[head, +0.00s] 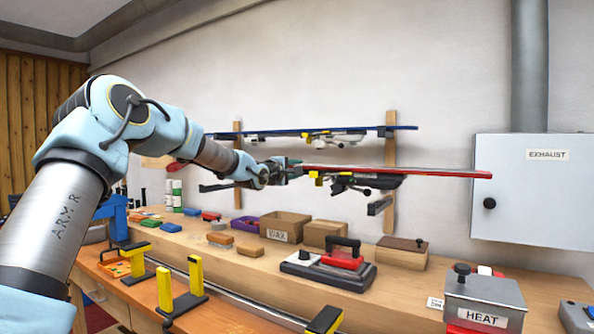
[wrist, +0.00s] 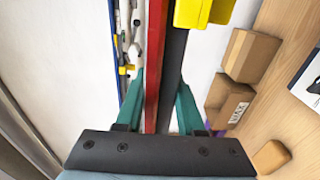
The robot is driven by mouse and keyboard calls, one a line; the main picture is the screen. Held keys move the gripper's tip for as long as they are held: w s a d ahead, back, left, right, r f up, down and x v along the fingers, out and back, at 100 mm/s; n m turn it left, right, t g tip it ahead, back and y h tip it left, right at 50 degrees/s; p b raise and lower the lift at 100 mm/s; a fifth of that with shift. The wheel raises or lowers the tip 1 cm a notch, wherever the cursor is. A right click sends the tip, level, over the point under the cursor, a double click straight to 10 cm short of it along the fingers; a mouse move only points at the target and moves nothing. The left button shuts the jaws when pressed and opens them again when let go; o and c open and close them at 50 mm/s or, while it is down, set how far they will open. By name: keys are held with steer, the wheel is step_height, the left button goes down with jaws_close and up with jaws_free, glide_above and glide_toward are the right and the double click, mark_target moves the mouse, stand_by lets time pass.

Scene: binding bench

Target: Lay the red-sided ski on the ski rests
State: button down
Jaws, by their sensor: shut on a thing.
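The red-sided ski (head: 425,173) is level above the bench, in front of the wall rack, with a black and yellow binding on it. My gripper (head: 289,168) is shut on it near its middle, beside the binding. In the wrist view, the green fingers of my gripper (wrist: 159,100) stand on either side of the red-edged ski (wrist: 155,55). The ski rests are yellow-and-black stands at the bench's front: one (head: 135,262) at left, a U-shaped one (head: 195,277) nearer the middle, and one (head: 325,320) at the lower edge, partly cut off.
A blue-sided ski (head: 300,132) lies on the upper arms of the wooden wall rack (head: 390,155); the lower arms (head: 379,206) look empty. A grey cabinet (head: 533,190) hangs at right.

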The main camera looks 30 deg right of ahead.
steer(key=shift+s+a+r, duration=0.2)
steer(key=shift+s+a, duration=0.4)
steer(key=shift+s, duration=0.15)
steer(key=a+f+n+t+y, duration=0.3)
steer(key=a+f, duration=0.8)
steer(key=a, duration=0.7)
steer(key=s+a+f+n+t+y, duration=0.1)
steer(key=a+f+n+t+y, duration=0.2)
steer(key=a+f, duration=0.7)
steer(key=a+f+n+t+y, duration=0.2)
steer(key=a+f+n+y, duration=0.3)
steer(key=a, duration=2.2)
step_height(320, 180, down, 7)
steer(key=y, duration=0.4)
steer(key=shift+s+a+r+n+t, duration=0.15)
steer(key=shift+s+a+n+t, duration=0.05)
steer(key=shift+n+t, duration=0.2)
